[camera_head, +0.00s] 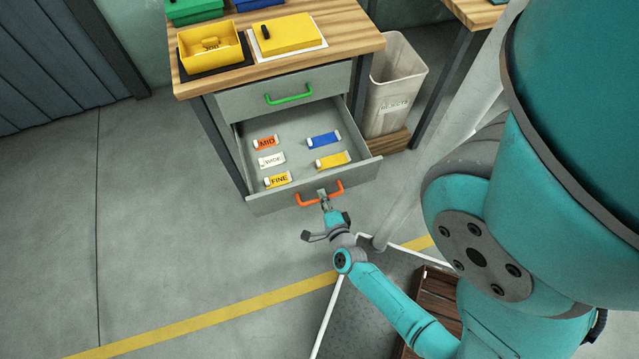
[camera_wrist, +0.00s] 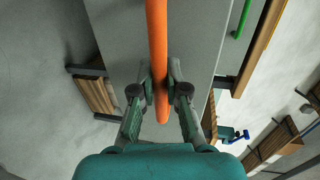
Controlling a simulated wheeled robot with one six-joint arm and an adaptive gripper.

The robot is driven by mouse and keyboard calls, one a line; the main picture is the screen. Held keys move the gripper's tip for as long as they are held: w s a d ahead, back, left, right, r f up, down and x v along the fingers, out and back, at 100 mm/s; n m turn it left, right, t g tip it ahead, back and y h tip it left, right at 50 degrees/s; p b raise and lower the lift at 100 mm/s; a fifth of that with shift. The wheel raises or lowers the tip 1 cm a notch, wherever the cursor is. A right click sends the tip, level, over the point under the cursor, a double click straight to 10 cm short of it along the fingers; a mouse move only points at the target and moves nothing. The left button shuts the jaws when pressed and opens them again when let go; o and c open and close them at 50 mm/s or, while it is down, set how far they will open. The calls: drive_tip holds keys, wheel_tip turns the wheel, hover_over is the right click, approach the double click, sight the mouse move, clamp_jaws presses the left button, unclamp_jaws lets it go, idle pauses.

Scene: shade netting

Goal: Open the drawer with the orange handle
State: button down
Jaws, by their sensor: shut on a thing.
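The drawer with the orange handle (camera_head: 320,195) is the lower drawer (camera_head: 270,204) of the bench, and it stands pulled well out. Its grey floor shows in the head view with several small labelled tags on it. My gripper (camera_head: 324,205) is at the handle bar, in front of the drawer. In the wrist view my gripper (camera_wrist: 160,88) has its two fingers on either side of the orange handle (camera_wrist: 157,40), shut on it. The drawer front (camera_wrist: 120,35) shows behind the handle.
The upper drawer with the green handle (camera_head: 288,96) is shut. Yellow boxes (camera_head: 210,47) stand on the wooden benchtop (camera_head: 345,35). A pale bin (camera_head: 393,90) stands right of the bench. A wooden crate (camera_head: 438,300) is on the floor near my arm. Floor at left is clear.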

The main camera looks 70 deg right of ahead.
drive_tip(key=shift+s+a, duration=0.15)
drive_tip(key=shift+a, duration=0.05)
drive_tip(key=c, duration=1.2)
unclamp_jaws()
drive_tip(key=shift+v, duration=3.65)
drive_tip(key=shift+s, duration=0.1)
drive_tip(key=shift+a+r, duration=0.1)
